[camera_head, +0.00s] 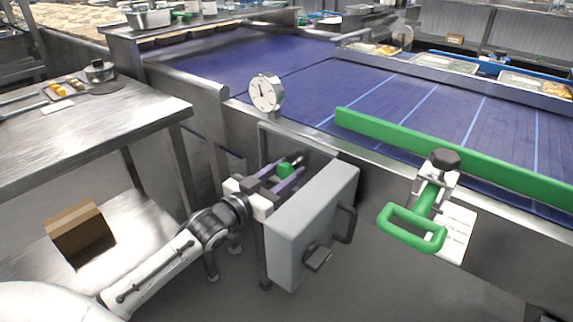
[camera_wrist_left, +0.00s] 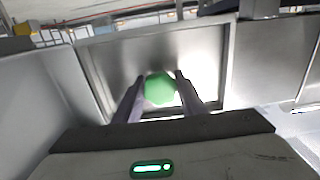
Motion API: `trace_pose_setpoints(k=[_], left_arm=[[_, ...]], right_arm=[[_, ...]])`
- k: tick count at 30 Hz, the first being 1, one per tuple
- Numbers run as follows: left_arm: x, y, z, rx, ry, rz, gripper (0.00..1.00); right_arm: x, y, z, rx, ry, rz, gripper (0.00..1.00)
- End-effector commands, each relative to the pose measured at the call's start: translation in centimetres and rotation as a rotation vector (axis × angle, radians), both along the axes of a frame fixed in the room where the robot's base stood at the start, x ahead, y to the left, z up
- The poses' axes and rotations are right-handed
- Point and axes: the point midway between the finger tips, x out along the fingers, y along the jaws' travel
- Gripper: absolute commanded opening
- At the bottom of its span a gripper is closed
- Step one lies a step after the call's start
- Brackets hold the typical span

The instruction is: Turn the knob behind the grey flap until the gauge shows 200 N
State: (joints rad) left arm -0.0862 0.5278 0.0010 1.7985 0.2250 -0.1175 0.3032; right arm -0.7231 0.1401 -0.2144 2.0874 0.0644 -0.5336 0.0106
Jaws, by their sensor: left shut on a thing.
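The green knob (camera_head: 285,168) sits in a recess of the conveyor frame behind the grey flap (camera_head: 312,228), which is swung open. My left gripper (camera_head: 288,172) reaches in behind the flap with its fingers on both sides of the knob, shut on it. In the left wrist view the knob (camera_wrist_left: 160,89) shows between the two fingertips (camera_wrist_left: 161,82). The round white gauge (camera_head: 266,93) stands above on the conveyor edge; its dark needle is visible, but its numbers are too small to read. My right gripper is not in view.
A green handle (camera_head: 412,228) with a dark knob stands on the conveyor's front right. A steel table (camera_head: 80,130) is at the left, with a cardboard box (camera_head: 80,228) on its lower shelf. The open flap stands close to the right of my left gripper.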

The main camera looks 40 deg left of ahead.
Motion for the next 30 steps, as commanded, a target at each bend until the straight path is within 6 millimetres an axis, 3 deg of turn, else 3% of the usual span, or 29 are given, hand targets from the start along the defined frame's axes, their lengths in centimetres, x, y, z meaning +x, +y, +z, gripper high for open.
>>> trace_pose_setpoints(k=[13,30], left_arm=[[0.02,0.00,0.23,0.270,-0.023,0.000,0.14],[0.03,0.01,0.12,0.329,-0.030,0.000,0.14]], right_arm=[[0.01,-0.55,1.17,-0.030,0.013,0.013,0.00],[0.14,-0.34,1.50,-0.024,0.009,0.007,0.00]])
